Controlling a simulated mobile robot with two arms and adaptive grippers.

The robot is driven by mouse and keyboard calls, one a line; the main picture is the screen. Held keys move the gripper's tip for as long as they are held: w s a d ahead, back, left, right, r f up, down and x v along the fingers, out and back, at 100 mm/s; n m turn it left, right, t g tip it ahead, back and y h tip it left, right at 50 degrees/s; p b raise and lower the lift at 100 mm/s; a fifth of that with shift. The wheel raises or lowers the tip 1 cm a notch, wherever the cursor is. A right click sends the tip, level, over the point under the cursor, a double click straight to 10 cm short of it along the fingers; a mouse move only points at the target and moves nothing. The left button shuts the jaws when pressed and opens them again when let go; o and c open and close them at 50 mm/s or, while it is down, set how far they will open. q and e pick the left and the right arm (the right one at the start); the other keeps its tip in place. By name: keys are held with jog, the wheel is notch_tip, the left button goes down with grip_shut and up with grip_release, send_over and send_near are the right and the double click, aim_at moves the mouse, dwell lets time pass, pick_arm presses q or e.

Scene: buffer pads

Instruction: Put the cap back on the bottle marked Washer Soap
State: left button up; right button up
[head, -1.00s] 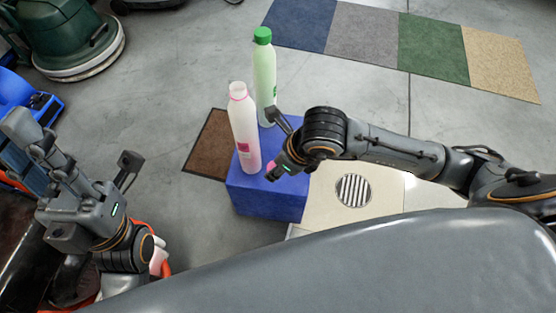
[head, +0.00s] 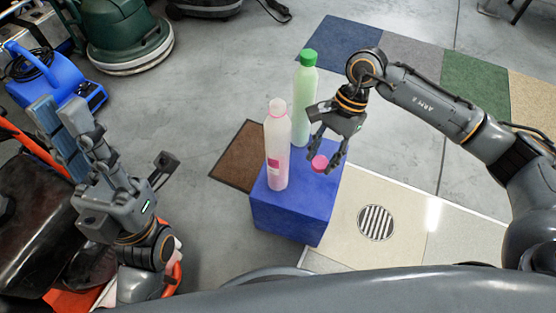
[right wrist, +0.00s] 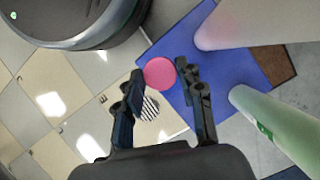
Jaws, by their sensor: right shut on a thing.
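A tall translucent pinkish bottle (head: 277,145) with a pink label stands upright on a blue box; its text is unreadable. Its neck is bare. Part of it shows at the top right of the right wrist view (right wrist: 235,22). My right gripper (head: 325,160) points down beside it, to its right, shut on a round pink cap (head: 320,164). In the right wrist view the cap (right wrist: 160,73) sits between the fingertips, apart from the bottle. My left gripper (head: 58,108) is open and empty at the far left, away from the box.
The blue box (head: 290,220) bears a second, green bottle (head: 305,90) with a green cap, just behind the pinkish one. A brown mat (head: 237,160) lies left of the box. A floor drain (head: 376,222) is at right. A green floor machine (head: 120,35) stands back left.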

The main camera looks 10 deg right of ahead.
notch_tip(320, 180, up, 10)
jog(key=w+d+n+g+h, duration=0.1)
jog(key=w+d+n+h, duration=0.1)
jog(key=n, duration=0.8)
jog(key=shift+w+d+n+g+h, duration=0.3)
jog(key=shift+w+d+g+h, duration=0.1)
jog(key=shift+h, duration=0.4)
